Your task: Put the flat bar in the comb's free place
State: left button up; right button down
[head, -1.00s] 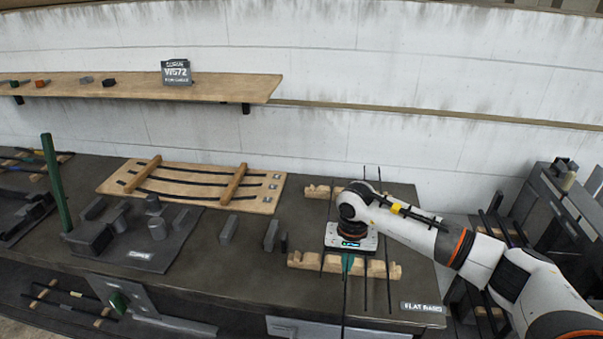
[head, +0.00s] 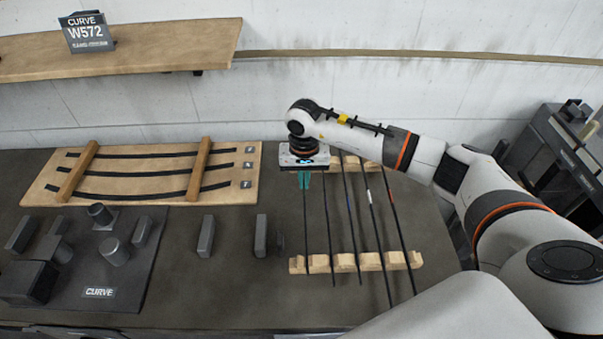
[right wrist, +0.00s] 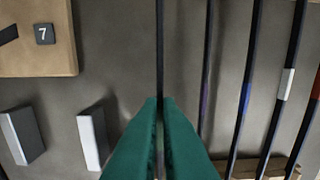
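The comb is a pair of pale notched wooden strips, a near strip (head: 318,264) and a far strip (head: 350,160). Several thin dark bars (head: 370,210) lie across it, some with coloured bands. My right gripper (head: 304,182) has green fingers shut on a thin dark flat bar (head: 306,232) at the comb's left side. In the right wrist view the held bar (right wrist: 159,45) runs between the fingertips (right wrist: 160,105), left of and roughly parallel to the other bars. I cannot tell whether it touches the comb. My left gripper is out of view.
A wooden board (head: 120,190) with curved dark strips lies at left. Grey blocks (head: 206,237) and a dark CURVE mat (head: 130,285) stand in front of it. A shelf (head: 150,45) is above. Dark equipment (head: 560,150) stands at far right.

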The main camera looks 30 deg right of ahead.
jog(key=shift+f, duration=0.7)
notch_tip(320, 180, down, 2)
jog(key=shift+w+f+b, duration=0.1)
jog(key=shift+f+b, duration=0.1)
jog(key=shift+b, duration=0.55)
jog(key=shift+f+b, duration=0.5)
jog(key=shift+b, duration=0.05)
jog(key=shift+f+b, duration=0.7)
pick_arm(q)
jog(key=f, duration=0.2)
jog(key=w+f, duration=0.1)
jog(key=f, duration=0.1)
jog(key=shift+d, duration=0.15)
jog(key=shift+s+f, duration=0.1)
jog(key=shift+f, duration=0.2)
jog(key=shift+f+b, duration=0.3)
jog(key=shift+b, duration=0.25)
pick_arm(e)
jog(key=shift+f, duration=0.2)
jog(key=c, duration=1.5)
grip_release()
jog(key=shift+c, duration=0.2)
